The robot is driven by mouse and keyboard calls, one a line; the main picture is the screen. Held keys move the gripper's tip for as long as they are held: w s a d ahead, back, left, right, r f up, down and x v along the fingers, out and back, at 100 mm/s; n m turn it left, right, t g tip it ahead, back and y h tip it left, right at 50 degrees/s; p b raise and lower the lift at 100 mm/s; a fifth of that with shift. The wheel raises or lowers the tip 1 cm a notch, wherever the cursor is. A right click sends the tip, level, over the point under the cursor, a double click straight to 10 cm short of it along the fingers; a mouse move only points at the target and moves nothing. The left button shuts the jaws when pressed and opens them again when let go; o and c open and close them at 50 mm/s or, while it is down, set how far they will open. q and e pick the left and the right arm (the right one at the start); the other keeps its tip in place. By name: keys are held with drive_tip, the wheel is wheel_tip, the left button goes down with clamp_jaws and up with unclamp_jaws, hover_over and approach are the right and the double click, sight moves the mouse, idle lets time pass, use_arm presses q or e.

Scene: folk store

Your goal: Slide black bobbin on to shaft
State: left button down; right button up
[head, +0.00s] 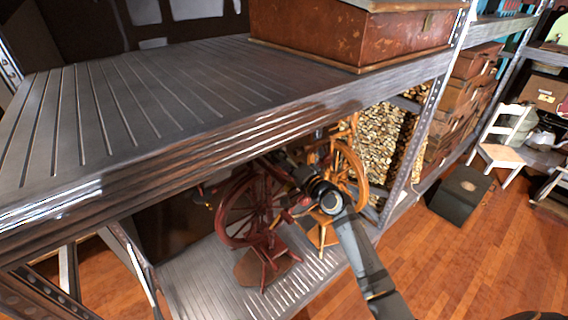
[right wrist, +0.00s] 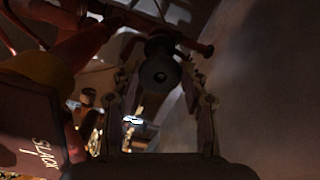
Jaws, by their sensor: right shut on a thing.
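My right gripper (head: 284,165) reaches in under the shelf, beside the upper part of a dark red spinning wheel (head: 240,212). In the right wrist view, my right gripper (right wrist: 160,82) is shut on the black bobbin (right wrist: 160,70), whose round end with a centre hole faces the camera. A dark reddish bar (right wrist: 190,42) lies just beyond the bobbin. I cannot tell whether it is the shaft, or whether the bobbin touches it. The bobbin cannot be made out in the head view. My left gripper is not in view.
The metal shelf board (head: 150,95) hangs over the work area, bearing a red-brown chest (head: 345,38). An orange wooden spinning wheel (head: 350,165) stands close on the right. In the right wrist view, a dark panel lettered "SLACK" (right wrist: 35,130) is on the left.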

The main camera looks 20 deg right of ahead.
drive_tip(key=shift+w, duration=0.2)
drive_tip(key=o, duration=0.9)
drive_tip(key=v, duration=1.1)
drive_tip(key=shift+s, duration=0.5)
drive_tip(key=shift+d, duration=0.1)
